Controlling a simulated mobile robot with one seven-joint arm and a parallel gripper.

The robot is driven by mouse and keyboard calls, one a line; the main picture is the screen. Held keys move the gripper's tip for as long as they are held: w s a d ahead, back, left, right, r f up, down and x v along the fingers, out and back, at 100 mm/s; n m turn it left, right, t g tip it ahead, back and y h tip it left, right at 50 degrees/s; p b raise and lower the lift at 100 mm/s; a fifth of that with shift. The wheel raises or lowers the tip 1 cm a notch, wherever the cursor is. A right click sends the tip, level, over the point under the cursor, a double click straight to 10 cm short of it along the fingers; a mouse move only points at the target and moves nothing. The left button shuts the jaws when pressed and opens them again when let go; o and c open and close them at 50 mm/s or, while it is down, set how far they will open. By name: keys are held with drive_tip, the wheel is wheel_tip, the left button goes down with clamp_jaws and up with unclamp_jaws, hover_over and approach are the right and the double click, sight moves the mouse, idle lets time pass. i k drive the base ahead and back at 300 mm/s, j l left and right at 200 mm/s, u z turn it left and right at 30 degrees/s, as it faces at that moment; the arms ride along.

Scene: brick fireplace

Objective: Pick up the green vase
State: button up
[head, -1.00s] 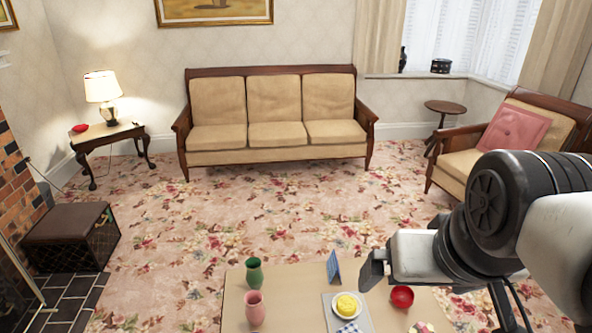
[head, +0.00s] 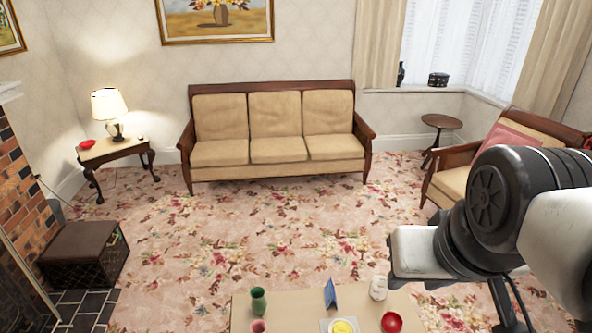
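The green vase (head: 258,301) stands upright near the left end of the pale table (head: 290,305), at the bottom of the head view. A pink vase (head: 259,326) stands just in front of it, mostly cut off by the picture edge. My gripper (head: 392,250) is at the right, well apart from the green vase. Its fingers are not clearly shown, so I cannot tell whether it is open or shut.
Beyond is open floral carpet (head: 260,235) before the sofa (head: 275,150).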

sight(258, 303)
drive_tip(key=k+l, duration=0.1)
drive_tip(key=k, duration=0.65)
drive_tip(key=k+j+z, duration=0.2)
drive_tip(key=j, duration=0.15)
drive_tip(key=k+j+z, duration=0.15)
drive_tip(key=j, duration=0.15)
drive_tip(key=k+j+z, duration=0.2)
drive_tip(key=j, duration=0.15)
drive_tip(key=j+z, duration=0.4)
drive_tip(key=j, duration=0.75)
drive_tip(key=j+z, duration=0.35)
drive_tip(key=j, duration=0.8)
drive_tip(key=j+z, duration=0.4)
drive_tip(key=j, duration=0.75)
drive_tip(key=j+z, duration=0.2)
drive_tip(key=j, duration=0.35)
drive_tip(key=k+j+z, duration=0.2)
drive_tip(key=j, duration=0.4)
drive_tip(key=i+j, duration=0.2)
drive_tip(key=j, duration=0.15)
drive_tip(key=i+j+z, duration=0.1)
drive_tip(key=i+j, duration=0.35)
drive_tip(key=j, duration=0.3)
